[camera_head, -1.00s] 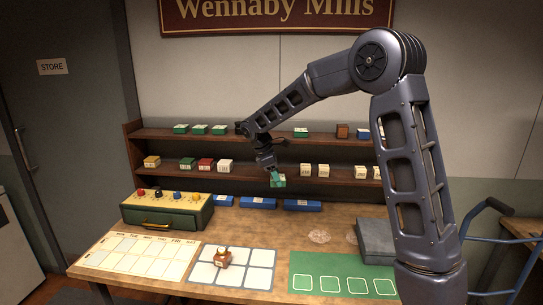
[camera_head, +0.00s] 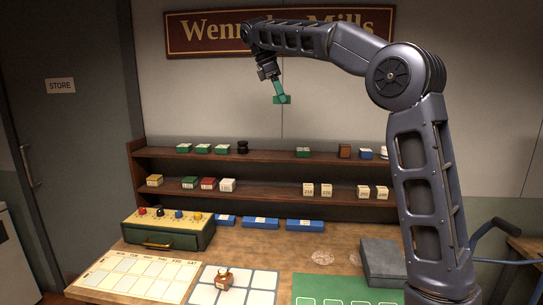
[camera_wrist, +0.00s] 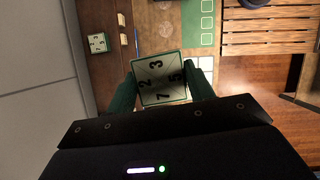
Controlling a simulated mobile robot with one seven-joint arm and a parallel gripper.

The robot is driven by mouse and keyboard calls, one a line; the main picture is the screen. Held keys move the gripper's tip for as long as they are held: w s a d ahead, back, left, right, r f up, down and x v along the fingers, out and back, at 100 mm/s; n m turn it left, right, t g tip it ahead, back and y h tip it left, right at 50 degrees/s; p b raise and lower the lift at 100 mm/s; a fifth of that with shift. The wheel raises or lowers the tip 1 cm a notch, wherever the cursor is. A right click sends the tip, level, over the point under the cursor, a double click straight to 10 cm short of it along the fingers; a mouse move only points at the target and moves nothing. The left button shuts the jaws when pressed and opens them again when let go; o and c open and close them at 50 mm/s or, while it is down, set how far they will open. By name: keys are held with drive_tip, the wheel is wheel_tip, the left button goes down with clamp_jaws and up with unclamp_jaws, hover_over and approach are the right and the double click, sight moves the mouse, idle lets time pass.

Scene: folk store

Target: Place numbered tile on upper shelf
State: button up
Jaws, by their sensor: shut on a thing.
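My gripper (camera_head: 281,92) is raised high in front of the wall, above the shelves and just below the sign. It is shut on a numbered tile (camera_head: 283,100), which looks green from the side. In the wrist view the tile (camera_wrist: 161,78) shows a pale top with a green edge and the digits 2, 3, 7 and 5, gripped between two green fingers. The upper shelf (camera_head: 270,156) carries several green tiles (camera_head: 203,149) at its left and a single green tile (camera_head: 303,152) right of centre.
A black round item (camera_head: 242,147) stands beside the left green tiles. A brown block (camera_head: 344,151) and a blue box (camera_head: 366,154) are farther right. The lower shelf (camera_head: 270,194) holds coloured boxes and cream tiles. The sign (camera_head: 210,32) is behind my arm.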

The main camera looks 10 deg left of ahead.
sight(268, 153)
drive_tip(key=shift+w+a+n+t+y, duration=1.1)
drive_tip(key=shift+w+a+n, duration=0.85)
drive_tip(key=shift+w+n, duration=2.9)
drive_tip(key=shift+w+a+n+t+y, duration=1.05)
drive_tip(key=shift+w+a+n, duration=1.6)
drive_tip(key=shift+w, duration=3.7)
drive_tip(key=shift+n, duration=0.7)
drive_tip(key=f, duration=0.8)
drive_tip(key=d+f, duration=0.1)
drive_tip(key=f, duration=1.5)
drive_tip(key=shift+d+f, duration=0.15)
drive_tip(key=shift+d, duration=0.1)
drive_tip(key=o, duration=1)
drive_tip(key=shift+f+g, duration=0.15)
drive_tip(key=shift+g, duration=0.1)
drive_tip(key=shift+o, duration=0.2)
